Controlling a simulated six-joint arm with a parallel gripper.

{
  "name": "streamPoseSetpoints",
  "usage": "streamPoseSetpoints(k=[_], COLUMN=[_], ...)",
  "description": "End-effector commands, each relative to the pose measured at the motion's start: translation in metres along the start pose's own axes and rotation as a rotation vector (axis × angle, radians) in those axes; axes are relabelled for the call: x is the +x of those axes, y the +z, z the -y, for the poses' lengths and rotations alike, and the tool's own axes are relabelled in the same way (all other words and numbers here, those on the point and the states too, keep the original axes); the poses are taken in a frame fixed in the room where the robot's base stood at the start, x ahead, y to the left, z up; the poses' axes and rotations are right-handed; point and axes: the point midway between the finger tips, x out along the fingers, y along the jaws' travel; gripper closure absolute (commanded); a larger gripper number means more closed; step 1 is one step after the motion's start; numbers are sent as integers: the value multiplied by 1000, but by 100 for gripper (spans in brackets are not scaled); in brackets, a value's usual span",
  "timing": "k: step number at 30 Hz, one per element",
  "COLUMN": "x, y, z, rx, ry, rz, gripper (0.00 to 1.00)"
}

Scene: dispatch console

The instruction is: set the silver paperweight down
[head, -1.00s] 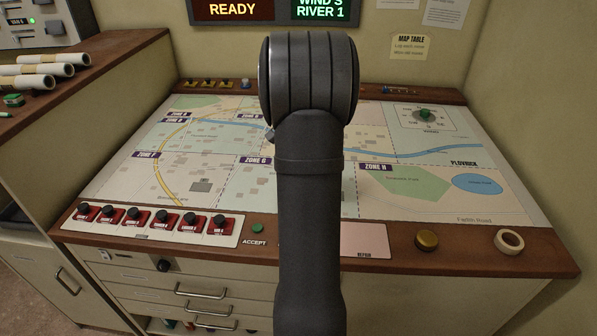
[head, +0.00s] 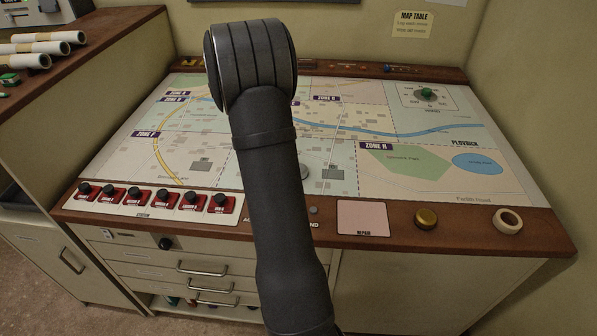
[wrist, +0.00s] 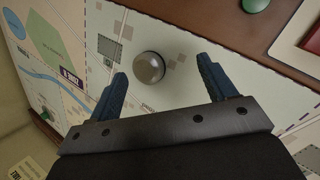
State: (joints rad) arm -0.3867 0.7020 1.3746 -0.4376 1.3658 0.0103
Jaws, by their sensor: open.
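The silver paperweight (wrist: 149,67), a round shiny knob, sits on the map, near a dark grey square mark. In the wrist view it lies between and slightly beyond the blue fingertips of my gripper (wrist: 163,68), which is open. A gap shows between each finger and the paperweight. In the head view a sliver of the paperweight (head: 307,172) shows just right of my arm, which hides the rest of it and the gripper.
The map table (head: 420,130) is flat and mostly clear. A green knob (head: 428,92) stands at the back right.

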Motion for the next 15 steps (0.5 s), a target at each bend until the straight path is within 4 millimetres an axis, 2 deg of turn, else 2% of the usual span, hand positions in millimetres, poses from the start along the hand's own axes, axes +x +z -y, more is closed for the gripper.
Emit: streamPoseSetpoints(k=[1,6,10,15], x=[0,-12,-26,-39], y=[-3,-12,-18,-24], z=[18,57,80,97], rx=[-174,-712,-999,-1180], ry=[90,388,563,682], rz=[34,191,318,421], gripper=[23,23,23,23])
